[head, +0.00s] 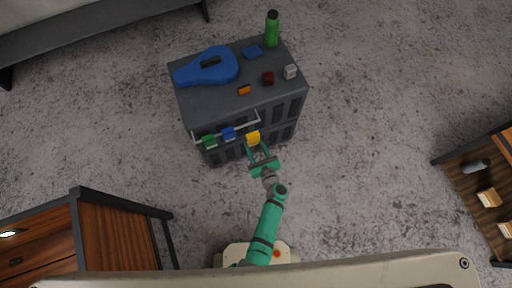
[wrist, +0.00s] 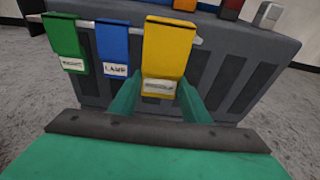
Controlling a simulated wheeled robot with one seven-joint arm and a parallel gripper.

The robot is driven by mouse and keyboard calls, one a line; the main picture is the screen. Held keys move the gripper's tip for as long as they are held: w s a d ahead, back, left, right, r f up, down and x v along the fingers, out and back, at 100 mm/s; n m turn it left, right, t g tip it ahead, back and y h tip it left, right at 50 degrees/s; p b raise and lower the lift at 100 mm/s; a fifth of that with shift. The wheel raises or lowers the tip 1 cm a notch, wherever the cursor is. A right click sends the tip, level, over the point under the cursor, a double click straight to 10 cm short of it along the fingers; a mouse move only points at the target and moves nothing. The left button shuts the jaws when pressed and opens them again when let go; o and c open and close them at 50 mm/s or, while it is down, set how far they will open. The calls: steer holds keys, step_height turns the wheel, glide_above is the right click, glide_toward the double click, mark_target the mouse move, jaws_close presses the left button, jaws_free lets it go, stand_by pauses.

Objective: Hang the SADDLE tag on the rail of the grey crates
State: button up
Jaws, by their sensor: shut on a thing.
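My gripper (head: 257,150) is shut on a yellow tag (head: 253,137) in front of the grey crates (head: 283,118). The yellow tag also shows in the wrist view (wrist: 166,48), upright between my fingers, its small white label too blurred to read. The white rail (head: 243,123) runs along the near side of the crates. In the head view the yellow tag is near the rail's right end, a little on my side of it. In the wrist view it overlaps the rail (wrist: 197,41); contact there is unclear.
A green tag (wrist: 66,42) and a blue tag (wrist: 113,43), labelled LAMP, hang on the rail left of the yellow one.

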steer(key=x, duration=0.7)
steer(key=shift+f, duration=0.15)
stand_by(0.8)
steer(key=shift+w, duration=0.15)
steer(key=o, duration=1.1)
steer(key=v, duration=1)
steer(key=shift+s+d, duration=0.1)
steer(key=shift+s, duration=0.3)
